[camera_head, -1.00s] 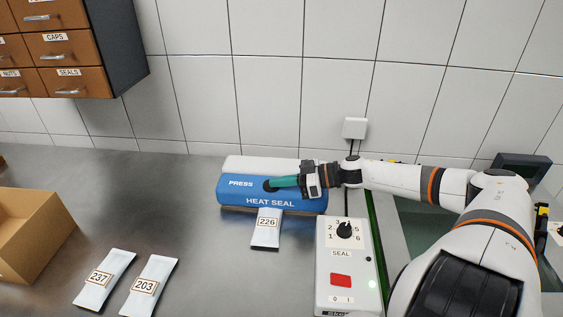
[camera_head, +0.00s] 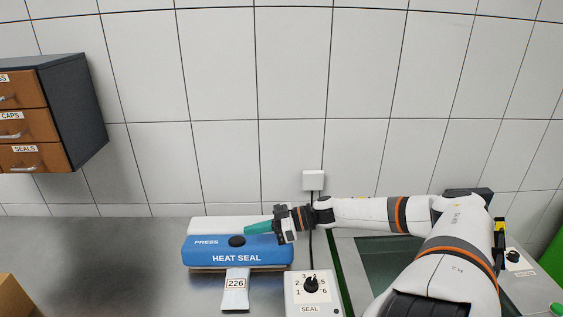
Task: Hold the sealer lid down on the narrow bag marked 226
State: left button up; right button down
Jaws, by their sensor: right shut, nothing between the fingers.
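The blue heat sealer lid (camera_head: 210,254), labelled PRESS and HEAT SEAL, lies down over the sealer. A black round pad (camera_head: 237,241) sits on its top. The narrow white bag marked 226 (camera_head: 236,297) sticks out from under the lid's front edge; its far end is hidden. My right gripper (camera_head: 247,229) has teal fingers, shut and empty, with their tips just behind and above the black pad. Whether they touch the lid I cannot tell. My left gripper is not in view.
The seal control box (camera_head: 308,300) with a dial stands right of the bag, partly cut off. A wall socket (camera_head: 314,180) is behind. A drawer cabinet (camera_head: 50,115) hangs at the left, and a cardboard box (camera_head: 14,299) shows at the lower left. The steel counter between is clear.

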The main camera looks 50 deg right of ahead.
aim_at(277, 244)
jog(key=p+v, duration=0.3)
jog(key=v, duration=0.3)
jog(key=shift+a, duration=0.1)
jog(key=shift+s+d+r, duration=0.1)
jog(key=shift+s+d, duration=0.35)
jog(key=shift+s, duration=0.05)
